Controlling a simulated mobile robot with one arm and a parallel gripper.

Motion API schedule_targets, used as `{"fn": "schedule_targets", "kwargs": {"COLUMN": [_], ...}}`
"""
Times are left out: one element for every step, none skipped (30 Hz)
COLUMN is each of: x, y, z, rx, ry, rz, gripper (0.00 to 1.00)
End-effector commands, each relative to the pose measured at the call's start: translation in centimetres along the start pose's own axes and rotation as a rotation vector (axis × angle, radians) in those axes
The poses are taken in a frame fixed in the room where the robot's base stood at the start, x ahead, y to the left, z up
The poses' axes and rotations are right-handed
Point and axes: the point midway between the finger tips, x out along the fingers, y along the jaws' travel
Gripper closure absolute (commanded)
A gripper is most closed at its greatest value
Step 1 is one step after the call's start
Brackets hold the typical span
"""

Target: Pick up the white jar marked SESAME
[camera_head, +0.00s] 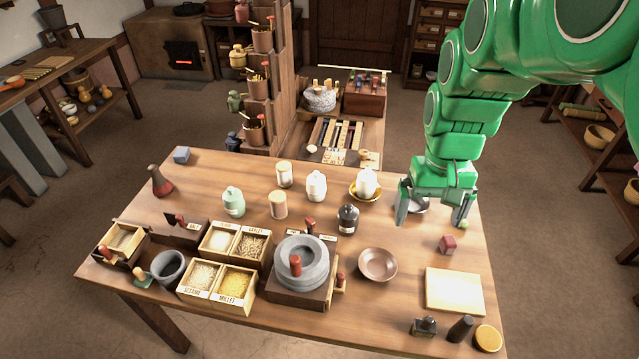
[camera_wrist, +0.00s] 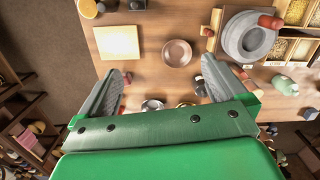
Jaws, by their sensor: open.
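Two white jars show in the head view. One white jar (camera_head: 316,187) stands upright on the table's middle. The other white jar (camera_head: 366,182) stands in a yellow dish (camera_head: 365,196) to its right. I cannot read a label on either, so I cannot tell which is marked SESAME. My gripper (camera_head: 432,211) is open and empty, right of both jars, above the table's right part. Its spread fingers also show in the wrist view (camera_wrist: 163,68). Behind them, a small dish (camera_head: 420,205) is partly hidden by a finger.
A dark jar (camera_head: 347,218), a pale green jar (camera_head: 233,202) and two pinkish lidded jars (camera_head: 284,174) stand near the white ones. A stone quern (camera_head: 302,262), grain boxes (camera_head: 218,280), a pinkish bowl (camera_head: 377,264) and a pale board (camera_head: 454,291) are nearer.

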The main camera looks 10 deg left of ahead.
Motion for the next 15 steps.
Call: {"fn": "schedule_targets", "kwargs": {"x": [0.1, 0.2, 0.4, 0.5, 0.6, 0.7, 0.8, 0.9, 1.1, 1.2, 1.4, 1.6, 1.8, 2.0, 2.2], "y": [-0.3, -0.5, -0.7, -0.9, -1.1, -1.4, -1.6, -1.8, -2.1, -2.3, -2.5, -2.9, -3.1, -3.4, -3.7], "z": [-1.4, -2.1, -3.1, -3.8, -4.6, -5.6, -6.3, -7.1, -8.1, -8.8, -9.5, -10.4, -11.2, -11.9, -12.9], "rx": [-0.012, -0.018, -0.027, -0.034, -0.041, -0.049, -0.056, -0.063, -0.072, -0.079, -0.085, -0.093, -0.100, -0.106, -0.115], "ry": [0.005, 0.007, 0.009, 0.011, 0.014, 0.019, 0.022, 0.025, 0.028, 0.031, 0.034, 0.036, 0.039, 0.043, 0.049], "rz": [0.001, 0.001, 0.001, 0.001, 0.002, 0.002, 0.002, 0.003, 0.003, 0.003, 0.004, 0.004, 0.004, 0.005, 0.005], "gripper": [0.01, 0.01, 0.01, 0.01, 0.01, 0.01, 0.01, 0.01, 0.01, 0.01, 0.01, 0.01, 0.01, 0.01, 0.01]}}
